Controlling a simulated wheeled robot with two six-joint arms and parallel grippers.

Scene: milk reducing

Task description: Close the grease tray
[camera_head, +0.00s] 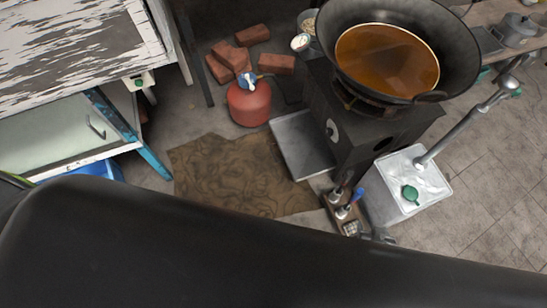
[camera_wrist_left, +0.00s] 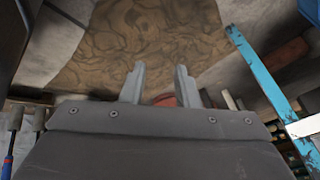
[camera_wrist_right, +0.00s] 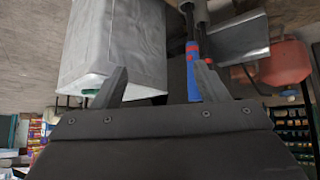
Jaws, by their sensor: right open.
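The grease tray (camera_head: 303,146) is a flat grey metal tray on the floor. It sticks out from the base of the black stove (camera_head: 350,125), toward the left in the head view. Part of a shiny metal tray also shows in the right wrist view (camera_wrist_right: 240,42), beyond the right fingers. My right gripper (camera_wrist_right: 160,78) is open and empty. In the head view, little of it shows beyond my dark body, near the tools. My left gripper (camera_wrist_left: 160,78) has its fingers apart with nothing between them, facing the brown mat (camera_wrist_left: 145,40).
A wok of oil (camera_head: 388,62) stands on the stove. A cabinet (camera_head: 70,140) is far left.

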